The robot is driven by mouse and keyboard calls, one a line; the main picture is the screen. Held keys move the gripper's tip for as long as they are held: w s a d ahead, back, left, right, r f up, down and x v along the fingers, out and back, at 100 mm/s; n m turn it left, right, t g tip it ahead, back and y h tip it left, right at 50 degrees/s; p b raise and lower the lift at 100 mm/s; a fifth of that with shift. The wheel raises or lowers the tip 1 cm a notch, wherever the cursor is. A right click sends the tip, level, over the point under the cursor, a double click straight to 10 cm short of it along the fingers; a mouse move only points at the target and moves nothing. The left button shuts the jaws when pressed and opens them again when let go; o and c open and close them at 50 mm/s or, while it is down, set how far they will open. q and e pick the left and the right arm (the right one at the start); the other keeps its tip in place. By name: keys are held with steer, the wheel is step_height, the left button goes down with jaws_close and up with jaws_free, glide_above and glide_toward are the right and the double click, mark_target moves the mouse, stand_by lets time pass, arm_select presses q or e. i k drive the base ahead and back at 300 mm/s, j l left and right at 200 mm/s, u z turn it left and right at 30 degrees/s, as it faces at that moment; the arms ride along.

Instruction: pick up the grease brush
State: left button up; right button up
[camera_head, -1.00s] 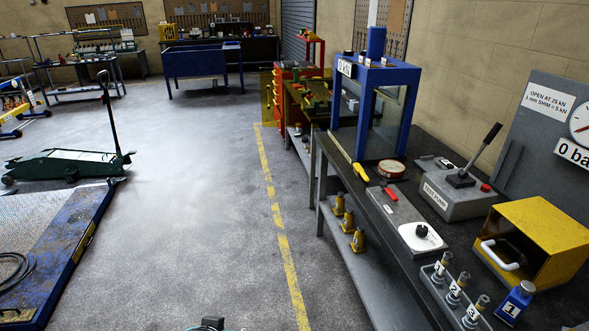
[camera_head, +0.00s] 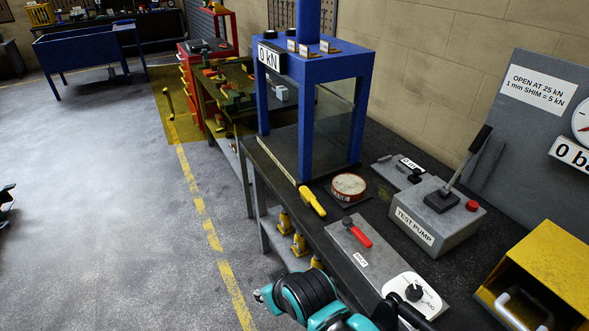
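One of my teal and black arms shows at the bottom middle, in front of the bench. No gripper fingertips show in view.
The blue press frame (camera_head: 308,130) stands on the bench. A round red-rimmed tin (camera_head: 348,186), a grey plate with a red lever (camera_head: 357,231), the test pump (camera_head: 437,215) and a yellow box (camera_head: 550,275) crowd the bench.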

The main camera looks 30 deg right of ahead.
mark_target(308, 198)
steer(key=i+z, duration=0.2)
steer(key=i, duration=0.4)
steer(key=i+j+z, duration=0.1)
steer(key=i+z, duration=0.15)
steer(key=i, duration=0.3)
steer(key=i+j+z, duration=0.2)
steer(key=i, duration=0.35)
steer(key=z, duration=2.4)
